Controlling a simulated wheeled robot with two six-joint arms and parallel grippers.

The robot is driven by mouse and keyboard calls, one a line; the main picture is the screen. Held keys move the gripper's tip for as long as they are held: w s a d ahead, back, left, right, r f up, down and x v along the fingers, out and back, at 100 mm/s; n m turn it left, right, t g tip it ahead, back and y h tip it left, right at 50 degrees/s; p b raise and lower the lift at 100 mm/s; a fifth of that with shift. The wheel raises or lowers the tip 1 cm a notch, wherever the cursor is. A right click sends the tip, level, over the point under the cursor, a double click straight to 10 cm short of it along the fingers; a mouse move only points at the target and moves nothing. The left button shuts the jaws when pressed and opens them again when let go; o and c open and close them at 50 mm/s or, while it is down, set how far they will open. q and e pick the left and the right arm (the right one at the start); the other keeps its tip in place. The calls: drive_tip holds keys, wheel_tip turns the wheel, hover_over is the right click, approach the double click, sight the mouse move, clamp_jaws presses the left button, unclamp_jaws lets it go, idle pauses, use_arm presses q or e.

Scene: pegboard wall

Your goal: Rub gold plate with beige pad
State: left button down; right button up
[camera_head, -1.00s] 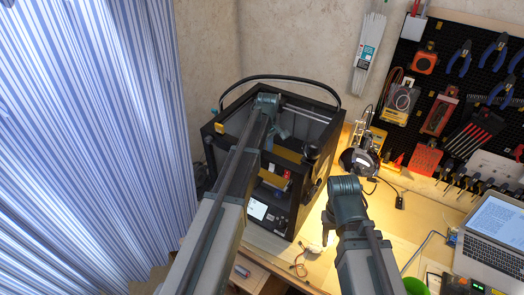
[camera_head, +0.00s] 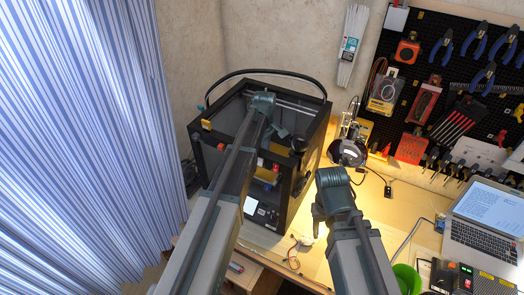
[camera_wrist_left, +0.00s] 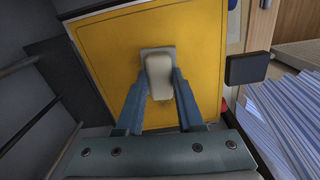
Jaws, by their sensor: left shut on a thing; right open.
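The gold plate (camera_wrist_left: 110,58) fills much of the left wrist view, inside the black printer. A beige pad (camera_wrist_left: 158,75) is between the fingers of my left gripper (camera_wrist_left: 159,98), which is shut on it. The pad lies over the plate, with a grey square patch around its far end; I cannot tell whether it touches. In the head view my left gripper (camera_head: 277,130) is inside the printer's open top, and a yellow strip (camera_head: 282,150) shows beside it. The pad is hidden there. My right gripper (camera_head: 317,218) is open and empty, over the bench beside the printer.
The black printer frame (camera_head: 308,165) surrounds my left gripper, and a cable arches over it. A spool (camera_head: 347,153), a laptop (camera_head: 490,225) and a green cup (camera_head: 407,278) are to the right. A striped curtain (camera_head: 80,130) hangs at left.

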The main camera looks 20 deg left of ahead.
use_arm(q)
drive_tip(key=shift+s+d, duration=0.2)
drive_tip(key=shift+d, duration=0.7)
drive_tip(key=shift+s+d, duration=0.15)
drive_tip(key=shift+d, duration=0.75)
drive_tip(key=shift+f, duration=0.15)
drive_tip(key=shift+s, duration=0.1)
drive_tip(key=shift+w+a, duration=0.25)
drive_tip(key=shift+a, duration=0.7)
drive_tip(key=shift+w+a, duration=0.25)
drive_tip(key=shift+a, duration=0.65)
drive_tip(key=shift+a, duration=0.1)
drive_tip(key=shift+w+a, duration=0.2)
drive_tip(key=shift+a, duration=0.6)
drive_tip(key=shift+w+a, duration=0.15)
drive_tip(key=shift+a, duration=0.6)
